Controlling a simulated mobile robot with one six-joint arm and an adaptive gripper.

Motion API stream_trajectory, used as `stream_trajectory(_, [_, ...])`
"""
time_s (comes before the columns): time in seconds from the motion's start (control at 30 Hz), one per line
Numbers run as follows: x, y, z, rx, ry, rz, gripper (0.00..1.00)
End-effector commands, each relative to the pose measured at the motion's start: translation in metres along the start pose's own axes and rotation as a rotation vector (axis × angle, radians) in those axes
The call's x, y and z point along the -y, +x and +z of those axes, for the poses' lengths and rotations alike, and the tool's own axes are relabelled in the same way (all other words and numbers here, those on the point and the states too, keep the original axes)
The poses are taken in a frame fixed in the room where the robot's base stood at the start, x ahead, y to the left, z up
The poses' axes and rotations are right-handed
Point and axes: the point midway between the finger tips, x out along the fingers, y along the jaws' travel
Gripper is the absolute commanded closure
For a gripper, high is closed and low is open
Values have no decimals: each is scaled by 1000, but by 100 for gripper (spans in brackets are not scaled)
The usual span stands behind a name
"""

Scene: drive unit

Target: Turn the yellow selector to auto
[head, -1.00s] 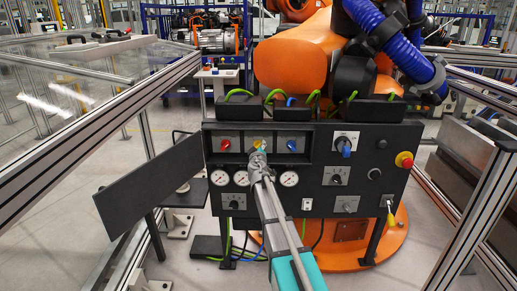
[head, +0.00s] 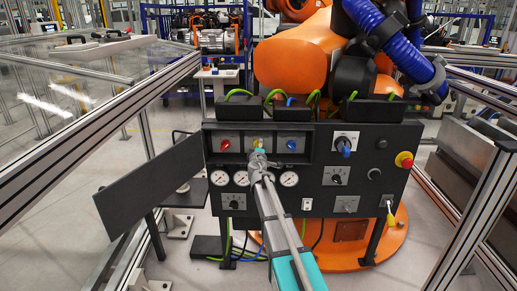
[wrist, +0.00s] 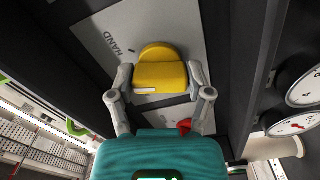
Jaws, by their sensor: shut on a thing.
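The yellow selector (head: 256,142) sits in the middle of three coloured selectors in the recessed upper row of the black panel. In the wrist view, its yellow knob (wrist: 162,76) stands on a light plate with the word HAND and a small tick mark at upper left. A white line shows near the knob's lower edge. My gripper (head: 258,154) reaches the knob from the front and below. In the wrist view, the grey fingers of my gripper (wrist: 162,88) stand on both sides of the knob, shut on it. No AUTO label is readable; part of the plate is hidden.
A red selector (head: 225,145) is to the left and a blue selector (head: 291,145) to the right. Several gauges (head: 289,179) sit just below. Another blue-handled switch (head: 345,146) and a red emergency button (head: 404,160) are farther right. The recess walls are close around my gripper.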

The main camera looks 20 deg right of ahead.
Motion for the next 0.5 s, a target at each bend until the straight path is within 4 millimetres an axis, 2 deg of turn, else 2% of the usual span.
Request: stream_trajectory(0.5, [-1,2,-1,-1,-490,0,82])
